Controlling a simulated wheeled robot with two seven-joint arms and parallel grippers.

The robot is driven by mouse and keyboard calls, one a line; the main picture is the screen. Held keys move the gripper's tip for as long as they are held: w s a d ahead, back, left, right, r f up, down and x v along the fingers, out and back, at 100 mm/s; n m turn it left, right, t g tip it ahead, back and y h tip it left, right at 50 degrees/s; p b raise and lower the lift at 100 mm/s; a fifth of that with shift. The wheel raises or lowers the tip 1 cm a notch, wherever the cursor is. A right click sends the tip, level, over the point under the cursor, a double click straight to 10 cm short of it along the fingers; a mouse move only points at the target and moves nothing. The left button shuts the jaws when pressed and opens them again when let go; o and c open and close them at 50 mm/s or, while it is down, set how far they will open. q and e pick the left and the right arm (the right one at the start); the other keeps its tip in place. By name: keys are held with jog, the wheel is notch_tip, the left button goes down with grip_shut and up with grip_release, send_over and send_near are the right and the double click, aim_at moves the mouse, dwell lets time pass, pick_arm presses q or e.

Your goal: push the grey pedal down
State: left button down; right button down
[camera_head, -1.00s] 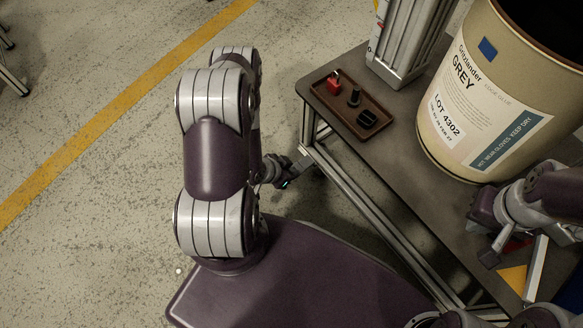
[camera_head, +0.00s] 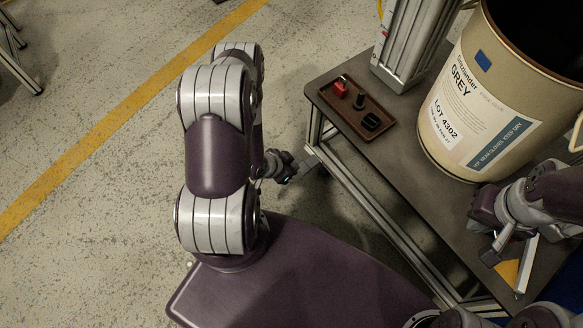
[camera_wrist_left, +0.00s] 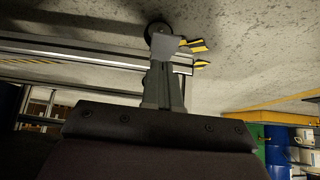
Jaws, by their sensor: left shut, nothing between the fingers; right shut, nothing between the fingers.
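My left gripper (camera_head: 308,164) is low beside the table's left edge in the head view, shut and empty. In the left wrist view its shut fingers (camera_wrist_left: 166,62) point down toward the floor. Yellow-and-black striped pieces (camera_wrist_left: 198,45) show just right of the fingertips there, near a dark round part (camera_wrist_left: 158,30). I cannot make out the grey pedal clearly; the fingers may cover part of it, and contact cannot be told. My right gripper (camera_head: 522,278) is shut and empty above the table at the right.
The table (camera_head: 400,165) carries a large drum (camera_head: 475,120), a brown tray (camera_head: 340,112) with small red and black items, and a metal column (camera_head: 410,45). Its frame legs (camera_head: 316,135) stand close to my left gripper. Floor left of the yellow line (camera_head: 120,110) is mostly clear.

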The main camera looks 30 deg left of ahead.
pick_arm(q)
jog(key=p+v, duration=0.3)
jog(key=v, duration=0.5)
jog(key=shift+s+a+f+p, duration=0.15)
jog(key=shift+s+a+p, duration=0.05)
jog(key=shift+s+p, duration=0.1)
